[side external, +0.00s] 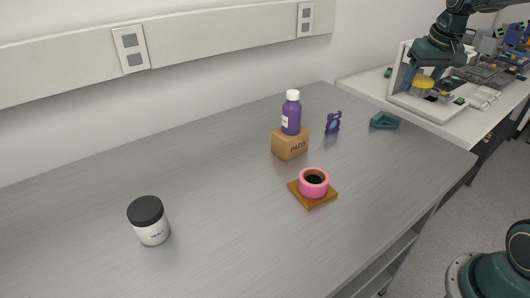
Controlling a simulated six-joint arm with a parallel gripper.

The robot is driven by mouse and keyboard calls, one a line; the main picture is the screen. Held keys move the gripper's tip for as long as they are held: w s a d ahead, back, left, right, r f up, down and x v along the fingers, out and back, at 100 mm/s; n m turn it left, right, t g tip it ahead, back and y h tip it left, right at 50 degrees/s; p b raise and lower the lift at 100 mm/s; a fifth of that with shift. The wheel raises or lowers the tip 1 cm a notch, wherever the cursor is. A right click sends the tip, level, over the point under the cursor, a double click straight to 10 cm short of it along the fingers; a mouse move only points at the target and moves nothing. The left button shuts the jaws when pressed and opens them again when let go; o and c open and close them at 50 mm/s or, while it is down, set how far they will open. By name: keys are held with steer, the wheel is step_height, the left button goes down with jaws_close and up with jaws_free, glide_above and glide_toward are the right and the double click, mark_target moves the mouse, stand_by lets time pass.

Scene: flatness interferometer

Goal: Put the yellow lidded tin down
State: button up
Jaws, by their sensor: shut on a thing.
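The yellow lidded tin (422,87) is at the upper right, small in the side external view. My gripper (422,76) comes down over it from above, shut on the tin. The tin is in front of a white upright panel, over the white base (428,106) of the instrument on the light bench. I cannot tell whether the tin touches the surface below it. Its top is partly hidden by my gripper.
The grey table holds a white jar with a black lid (149,220), a purple bottle (291,113) on a cardboard box (290,144), a pink tape roll (313,183) on a wooden board (325,198), a purple item (333,122) and a teal item (385,120). Its left part is clear.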

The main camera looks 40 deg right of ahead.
glide_above(393, 154)
steer(key=f, duration=1.5)
steer(key=shift+s+a+f, duration=0.15)
steer(key=shift+s+f, duration=0.2)
steer(key=shift+s, duration=0.05)
steer(key=shift+f, duration=0.15)
steer(key=shift+f, duration=2)
steer(key=shift+f, duration=0.1)
steer(key=o, duration=1)
steer(key=v, duration=1.2)
steer(key=shift+s, duration=0.1)
